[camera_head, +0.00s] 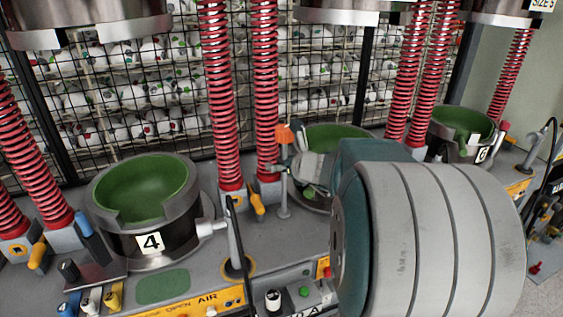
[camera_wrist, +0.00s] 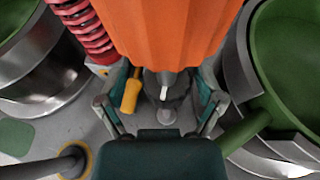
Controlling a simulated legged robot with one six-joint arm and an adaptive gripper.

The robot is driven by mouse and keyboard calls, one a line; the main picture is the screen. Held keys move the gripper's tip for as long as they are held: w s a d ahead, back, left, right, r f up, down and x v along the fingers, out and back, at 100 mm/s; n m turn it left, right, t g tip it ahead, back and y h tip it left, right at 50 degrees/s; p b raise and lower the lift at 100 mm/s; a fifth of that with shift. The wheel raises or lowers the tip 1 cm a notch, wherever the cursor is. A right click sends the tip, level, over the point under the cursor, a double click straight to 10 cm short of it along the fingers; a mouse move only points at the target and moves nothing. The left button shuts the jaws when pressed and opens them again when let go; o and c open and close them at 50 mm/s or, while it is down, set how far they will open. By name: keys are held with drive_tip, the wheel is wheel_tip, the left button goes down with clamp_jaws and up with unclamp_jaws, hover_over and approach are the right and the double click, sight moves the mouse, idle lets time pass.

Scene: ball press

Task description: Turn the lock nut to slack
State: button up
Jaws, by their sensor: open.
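An orange ribbed knob, which I take for the lock nut (camera_head: 284,134), stands on a thin grey post in the head view, between the press pots. In the wrist view the orange knob (camera_wrist: 175,30) is large and close, filling the top middle. My gripper (camera_wrist: 161,112) is open, its two fingers spread left and right below the knob's lower edge in the picture. I see nothing held in it. In the head view my gripper (camera_head: 312,168) is just right of the knob and post, partly hidden by my arm. Whether a finger touches the knob is unclear.
A green-lined pot marked 4 (camera_head: 150,242) stands left; another green-lined pot (camera_head: 335,135) is behind my arm. Red springs (camera_head: 222,100) rise beside the knob. A yellow-handled lever (camera_head: 257,206) is left of the post. A front panel (camera_head: 205,300) has buttons.

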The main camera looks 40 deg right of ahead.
drive_tip(key=c, duration=0.8)
drive_tip(key=shift+d, duration=0.25)
drive_tip(key=c, duration=0.3)
drive_tip(key=shift+s+d, duration=0.1)
drive_tip(key=shift+c, duration=0.2)
drive_tip(key=shift+f, duration=0.1)
drive_tip(key=n+y, duration=0.3)
drive_tip(key=y, duration=0.1)
drive_tip(key=shift+f+n+g, duration=0.1)
drive_tip(key=shift+n+g, duration=0.2)
drive_tip(key=shift+g, duration=0.1)
drive_tip(key=n+g+y, duration=0.1)
drive_tip(key=n+y, duration=0.1)
drive_tip(key=n+g+y, duration=0.1)
drive_tip(key=n+y, duration=0.1)
drive_tip(key=y, duration=0.1)
drive_tip(key=shift+n+g, duration=0.3)
drive_tip(key=n+g+y, duration=0.3)
drive_tip(key=n+g, duration=0.1)
drive_tip(key=shift+n+g+y, duration=0.8)
drive_tip(key=shift+n+g, duration=1)
drive_tip(key=shift+n, duration=0.1)
drive_tip(key=shift+g, duration=0.4)
